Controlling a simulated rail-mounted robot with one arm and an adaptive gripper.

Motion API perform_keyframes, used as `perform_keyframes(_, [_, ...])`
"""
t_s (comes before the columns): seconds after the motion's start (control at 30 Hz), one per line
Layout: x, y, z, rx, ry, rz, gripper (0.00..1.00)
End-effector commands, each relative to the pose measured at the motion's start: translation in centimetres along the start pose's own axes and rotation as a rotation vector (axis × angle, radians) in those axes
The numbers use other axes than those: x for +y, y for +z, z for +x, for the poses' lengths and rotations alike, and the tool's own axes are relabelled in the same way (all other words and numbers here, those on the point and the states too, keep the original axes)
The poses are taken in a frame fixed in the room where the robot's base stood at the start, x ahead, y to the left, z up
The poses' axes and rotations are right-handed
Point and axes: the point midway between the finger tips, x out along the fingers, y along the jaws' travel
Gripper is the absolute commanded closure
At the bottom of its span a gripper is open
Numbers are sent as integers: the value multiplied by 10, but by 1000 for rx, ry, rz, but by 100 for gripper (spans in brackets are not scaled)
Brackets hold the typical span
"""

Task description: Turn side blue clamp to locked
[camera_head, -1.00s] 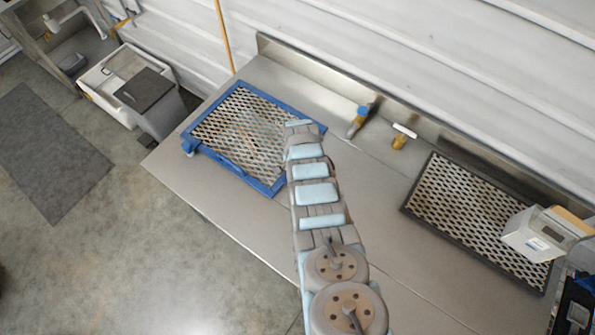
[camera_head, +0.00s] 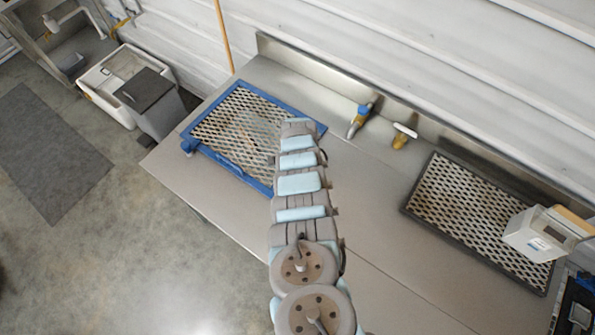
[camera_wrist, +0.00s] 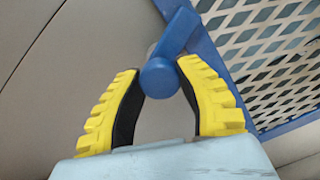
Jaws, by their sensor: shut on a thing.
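The blue clamp (camera_wrist: 178,32) shows in the wrist view as a round knob with a flat lever pointing up, beside the corner of a blue frame (camera_wrist: 210,55). My gripper (camera_wrist: 158,72), with yellow and black fingers, is shut on the clamp, one fingertip on each side of the knob. In the head view the blue frame (camera_head: 268,98) holds a metal mesh and lies on the steel bench. My arm covers its right side there and hides my gripper and the held clamp. Another blue fitting (camera_head: 187,146) shows at the frame's left corner.
Two taps stand along the back of the steel bench (camera_head: 345,195): one with a blue top (camera_head: 360,118), one with a white handle (camera_head: 403,136). A dark-framed mesh (camera_head: 412,205) lies at right, with a white box (camera_head: 530,235) on it. The bench between is clear.

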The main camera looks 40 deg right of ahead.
Motion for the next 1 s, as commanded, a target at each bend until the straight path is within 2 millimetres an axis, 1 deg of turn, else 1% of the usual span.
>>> perform_keyframes(0.47, [-1,2,2,-1,-2,178,100])
perform_keyframes(0.73, [-2,2,4,-1,-3,309,100])
perform_keyframes(1.0, [-2,2,2,-1,-2,403,100])
